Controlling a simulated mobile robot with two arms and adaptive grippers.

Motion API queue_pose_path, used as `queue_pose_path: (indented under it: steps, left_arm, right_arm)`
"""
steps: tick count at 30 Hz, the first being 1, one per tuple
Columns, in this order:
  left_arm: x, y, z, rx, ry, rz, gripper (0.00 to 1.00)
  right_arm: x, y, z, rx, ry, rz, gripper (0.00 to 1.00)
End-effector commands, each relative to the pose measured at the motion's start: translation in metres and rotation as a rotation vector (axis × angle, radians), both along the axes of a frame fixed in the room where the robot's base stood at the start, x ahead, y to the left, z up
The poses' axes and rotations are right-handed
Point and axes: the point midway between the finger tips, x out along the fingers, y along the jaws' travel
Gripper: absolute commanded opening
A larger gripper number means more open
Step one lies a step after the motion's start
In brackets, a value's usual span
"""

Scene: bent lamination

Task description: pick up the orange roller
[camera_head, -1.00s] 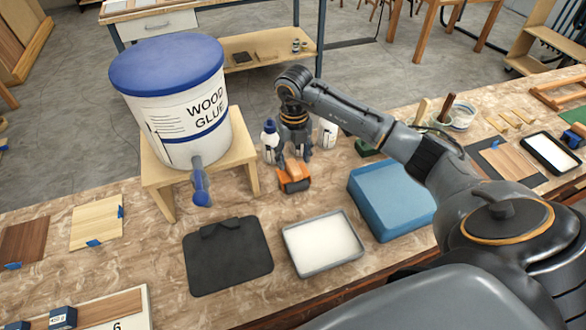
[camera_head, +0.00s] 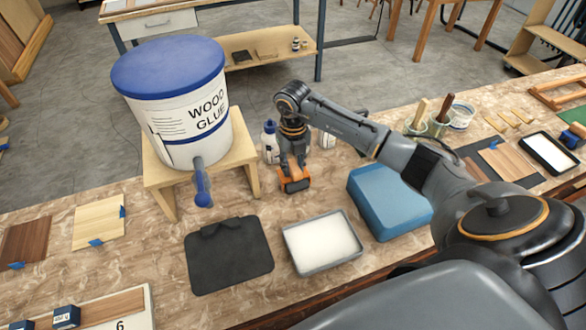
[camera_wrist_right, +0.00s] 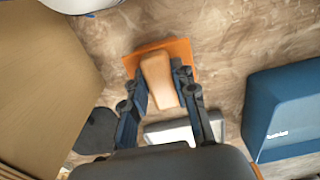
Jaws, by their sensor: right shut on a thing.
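In the right wrist view, the tan handle (camera_wrist_right: 160,80) lies between the two fingers of the gripper (camera_wrist_right: 163,88). The orange body (camera_wrist_right: 178,52) of the roller shows beyond the fingertips. My left gripper is not in view.
A white bottle (camera_head: 270,142) stands close left of the gripper. The wood glue bucket (camera_head: 170,110) stands on a wooden stand (camera_head: 160,180). A blue case (camera_head: 390,200), a white tray (camera_head: 322,242) and a black mat (camera_head: 228,255) lie nearer. Brushes in jars (camera_head: 438,124) stand right.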

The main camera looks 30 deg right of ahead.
Motion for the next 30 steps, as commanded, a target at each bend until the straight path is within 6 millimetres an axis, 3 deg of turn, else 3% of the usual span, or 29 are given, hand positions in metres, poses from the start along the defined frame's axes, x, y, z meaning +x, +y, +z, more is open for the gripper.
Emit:
queue_pose_path:
  steps: [5,11,19,24,30]
  left_arm:
    - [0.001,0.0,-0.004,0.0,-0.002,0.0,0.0]
    - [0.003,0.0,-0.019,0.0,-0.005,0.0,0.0]
    - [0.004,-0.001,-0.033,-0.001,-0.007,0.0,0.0]
    - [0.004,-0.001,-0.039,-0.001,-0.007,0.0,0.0]
    - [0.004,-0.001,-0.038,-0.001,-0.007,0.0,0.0]
  right_arm:
    - [0.001,0.0,0.005,0.001,-0.002,0.0,0.0]
    - [0.002,-0.001,0.028,-0.002,-0.008,0.001,0.0]
    - [-0.024,0.046,0.091,0.0,-0.007,0.007,0.0]
    - [-0.044,0.079,0.107,0.001,-0.004,0.007,0.0]
    - [-0.059,0.106,0.123,-0.001,-0.004,0.003,0.0]
